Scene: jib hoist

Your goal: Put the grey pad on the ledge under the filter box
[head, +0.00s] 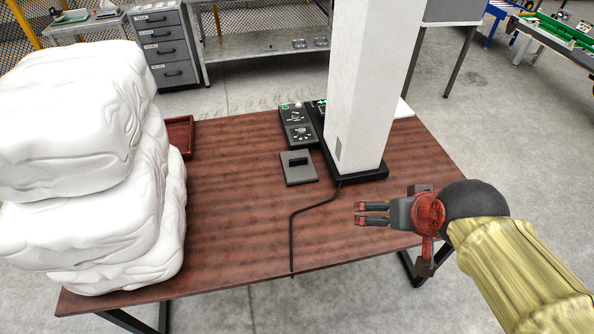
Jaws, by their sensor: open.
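A flat grey square pad (299,174) with a dark raised bar on top lies on the brown wooden table (225,230), left of the black base of a tall white column. My gripper (361,213) is over the right front part of the table. Its fingers point left, with a narrow gap between them and nothing held. It is apart from the pad, to the right of it and nearer the front. I cannot make out a filter box or a ledge under it for certain; the column's top is cut off by the frame.
White wrapped bundles (95,200) are stacked at the table's left, by a dark red tray (181,135). A black control box (297,125) stands behind the pad. The white column (362,80) rises at the right. A black cable (292,235) runs to the front edge. The front middle is otherwise clear.

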